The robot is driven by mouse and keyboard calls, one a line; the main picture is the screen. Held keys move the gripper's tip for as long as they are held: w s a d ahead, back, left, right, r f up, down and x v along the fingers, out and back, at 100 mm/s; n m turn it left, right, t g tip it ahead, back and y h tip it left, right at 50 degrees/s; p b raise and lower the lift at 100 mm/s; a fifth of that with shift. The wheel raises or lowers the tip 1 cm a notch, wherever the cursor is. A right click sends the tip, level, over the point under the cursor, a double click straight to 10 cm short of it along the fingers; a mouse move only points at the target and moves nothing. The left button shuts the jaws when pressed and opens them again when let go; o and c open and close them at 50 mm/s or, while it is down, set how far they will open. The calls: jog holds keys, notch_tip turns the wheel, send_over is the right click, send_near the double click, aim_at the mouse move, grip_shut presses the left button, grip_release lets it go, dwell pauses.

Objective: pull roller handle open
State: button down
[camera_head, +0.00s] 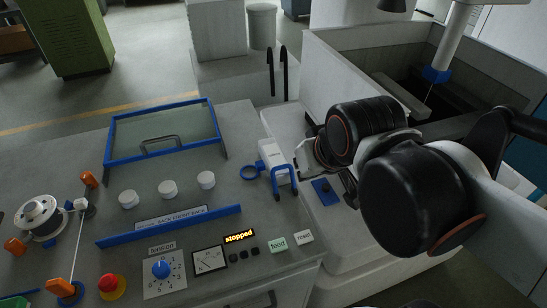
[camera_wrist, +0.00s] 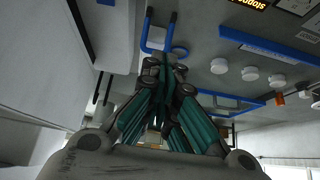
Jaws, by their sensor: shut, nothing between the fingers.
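I take this to be the roller handle; the small label is unreadable. The handle also shows in the wrist view (camera_wrist: 147,42), with the ring beside it. My gripper (camera_head: 299,160) is just right of the block, partly hidden by my arm. In the wrist view its fingers (camera_wrist: 165,68) are together and empty, close to the handle. I cannot tell whether they touch it.
A blue-framed clear cover (camera_head: 163,138), white knobs (camera_head: 168,187), a blue rail (camera_head: 168,227) and a red stop button (camera_head: 111,284) lie left on the console. A display (camera_head: 240,237) reads "stopped". A walled tank (camera_head: 345,75) stands behind my arm.

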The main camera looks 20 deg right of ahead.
jog(key=w+r+g+p, duration=0.2)
jog(key=w+g, duration=0.1)
jog(key=w, duration=0.8)
jog(key=g+p, duration=0.3)
send_over(267, 157)
notch_tip(267, 157, down, 6)
jog(key=shift+s, duration=0.45)
jog(key=f+b, duration=0.1)
jog(key=f, duration=0.2)
jog(key=f+b, duration=0.1)
jog(key=f, duration=0.3)
jog(key=f+b, duration=0.1)
jog(key=f, duration=0.2)
jog(key=shift+w+f, duration=0.15)
jog(key=shift+w, duration=0.15)
jog(key=s, duration=0.1)
jog(key=s+r, duration=0.1)
jog(key=s, duration=0.1)
jog(key=shift+r, duration=0.1)
jog(key=shift+s+r, duration=0.2)
jog(key=shift+s, duration=0.3)
